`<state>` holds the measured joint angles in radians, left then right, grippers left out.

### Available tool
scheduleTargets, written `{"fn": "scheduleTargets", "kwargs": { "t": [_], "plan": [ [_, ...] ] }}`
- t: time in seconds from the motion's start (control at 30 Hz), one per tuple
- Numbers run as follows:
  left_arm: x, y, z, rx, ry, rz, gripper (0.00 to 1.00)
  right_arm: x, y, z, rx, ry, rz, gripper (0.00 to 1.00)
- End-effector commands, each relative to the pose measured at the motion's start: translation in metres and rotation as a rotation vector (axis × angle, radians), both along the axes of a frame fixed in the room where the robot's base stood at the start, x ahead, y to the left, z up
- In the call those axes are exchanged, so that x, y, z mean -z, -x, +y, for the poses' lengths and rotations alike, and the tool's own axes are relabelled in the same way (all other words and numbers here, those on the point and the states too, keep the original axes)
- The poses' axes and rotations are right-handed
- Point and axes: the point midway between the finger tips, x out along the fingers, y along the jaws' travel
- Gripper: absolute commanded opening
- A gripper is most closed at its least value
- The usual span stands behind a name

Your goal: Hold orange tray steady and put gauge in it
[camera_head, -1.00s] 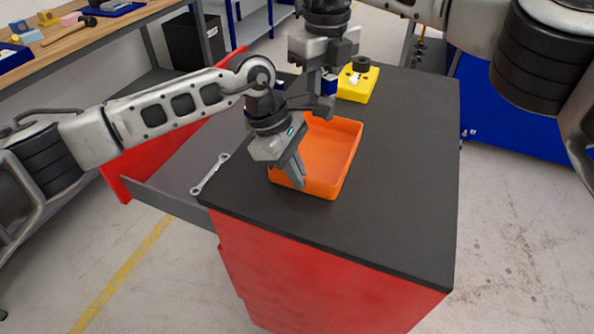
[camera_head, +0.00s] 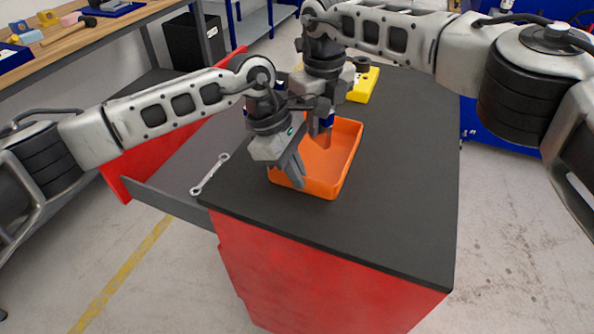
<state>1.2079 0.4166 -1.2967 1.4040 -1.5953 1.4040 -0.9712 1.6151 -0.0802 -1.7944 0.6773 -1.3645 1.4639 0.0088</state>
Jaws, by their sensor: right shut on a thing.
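The orange tray (camera_head: 333,181) sits on the dark top of the red cabinet. My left gripper (camera_head: 296,178) points down at the tray's near left side, with its fingers against or just over the wall. How far apart its fingers are is unclear. My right gripper (camera_head: 321,122) is over the tray's left and far part, pointing down. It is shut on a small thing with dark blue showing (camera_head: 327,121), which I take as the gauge. My grippers and the shadow hide most of its shape, and I cannot tell whether it touches the tray floor.
A yellow block (camera_head: 363,86) with a dark round knob stands behind the tray. A wrench (camera_head: 209,175) lies on the lower grey surface at left. The cabinet top (camera_head: 400,190) is clear right of the tray. A wooden bench (camera_head: 95,30) stands at far left.

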Motion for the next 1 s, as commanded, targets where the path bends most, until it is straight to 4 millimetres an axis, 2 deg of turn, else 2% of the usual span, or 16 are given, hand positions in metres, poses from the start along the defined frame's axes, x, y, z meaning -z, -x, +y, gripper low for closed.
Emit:
{"fn": "scheduleTargets", "kwargs": {
  "t": [0.3,0.33,0.4,0.43,0.77,1.0],
  "plan": [
    [-0.001,-0.001,0.0,-0.001,0.002,-0.001,0.0,0.001,0.0,0.0,0.0,-0.001,-0.002,0.0],
    [-0.001,-0.001,0.0,-0.001,0.002,-0.001,0.0,0.001,0.0,0.0,0.0,-0.001,-0.002,0.23],
    [-0.001,-0.001,0.0,-0.001,0.002,-0.001,0.0,0.001,0.0,0.0,0.0,0.0,-0.001,0.42],
    [-0.001,-0.001,0.0,-0.001,0.002,-0.001,0.0,0.001,0.0,0.0,0.0,0.0,-0.001,0.45],
    [-0.001,-0.001,0.0,0.0,0.003,-0.002,0.0,-0.001,0.0,0.0,0.0,0.0,-0.001,0.45],
    [-0.001,0.0,0.0,0.0,0.003,-0.002,0.0,-0.032,-0.001,0.0,0.0,0.0,-0.004,0.45]
  ]
}}
